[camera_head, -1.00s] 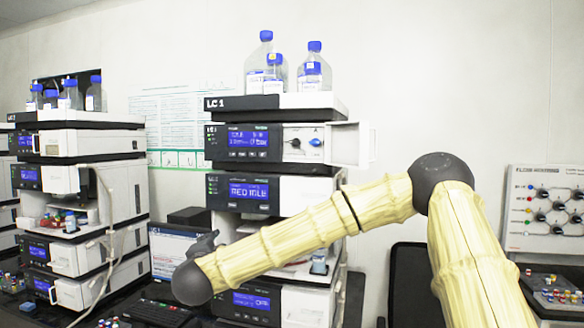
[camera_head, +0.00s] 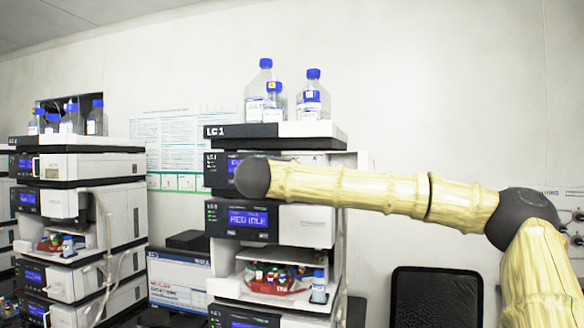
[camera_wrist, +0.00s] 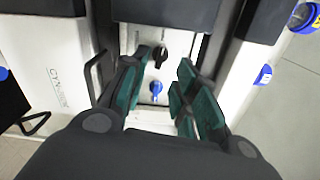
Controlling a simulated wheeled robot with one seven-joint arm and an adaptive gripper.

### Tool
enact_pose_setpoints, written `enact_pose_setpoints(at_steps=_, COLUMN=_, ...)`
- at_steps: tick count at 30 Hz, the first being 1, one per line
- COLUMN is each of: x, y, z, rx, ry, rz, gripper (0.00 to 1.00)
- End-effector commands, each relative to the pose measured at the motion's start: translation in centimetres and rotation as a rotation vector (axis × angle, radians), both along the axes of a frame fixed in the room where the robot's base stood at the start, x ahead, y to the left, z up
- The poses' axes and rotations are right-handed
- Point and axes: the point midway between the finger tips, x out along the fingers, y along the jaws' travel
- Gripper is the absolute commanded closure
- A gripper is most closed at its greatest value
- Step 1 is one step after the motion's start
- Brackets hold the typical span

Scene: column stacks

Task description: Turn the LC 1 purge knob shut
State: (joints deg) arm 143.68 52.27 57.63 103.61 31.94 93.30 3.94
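The LC 1 stack stands in the middle of the head view, its name plate (camera_head: 221,131) at the top. My arm crosses in front of its upper pump module (camera_head: 214,164) and hides the module's knobs there. In the wrist view a black knob (camera_wrist: 161,53) and a blue knob (camera_wrist: 155,88) sit on a pale recessed panel (camera_wrist: 143,40). No label on either is readable, so I cannot tell which is the purge knob. My gripper (camera_wrist: 164,72) is open, its green-padded fingers on either side of the panel, touching neither knob visibly. The head view does not show the gripper.
Blue-capped bottles (camera_head: 264,93) stand on top of the LC 1 stack. A similar stack (camera_head: 97,165) stands to the left, and a monitor (camera_head: 180,279) stands between them. A black chair back (camera_head: 436,297) is at lower right. The wall above my arm is clear.

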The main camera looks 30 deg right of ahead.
Motion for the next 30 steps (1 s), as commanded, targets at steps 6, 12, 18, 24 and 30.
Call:
enact_pose_setpoints(at_steps=6, x=2.1, y=-2.4, z=0.2, rx=0.0, ry=0.003, rz=-0.001, gripper=0.71)
enact_pose_setpoints(at_steps=12, x=3.2, y=-3.6, z=0.0, rx=-0.001, ry=0.002, rz=0.0, gripper=0.71)
enact_pose_setpoints(at_steps=18, x=3.4, y=-3.9, z=-0.1, rx=-0.001, ry=0.002, rz=0.0, gripper=0.71)
enact_pose_setpoints(at_steps=24, x=3.4, y=-3.9, z=-0.1, rx=-0.001, ry=0.002, rz=0.0, gripper=0.76)
enact_pose_setpoints(at_steps=30, x=3.4, y=-3.9, z=-0.1, rx=-0.001, ry=0.001, rz=0.001, gripper=1.0)
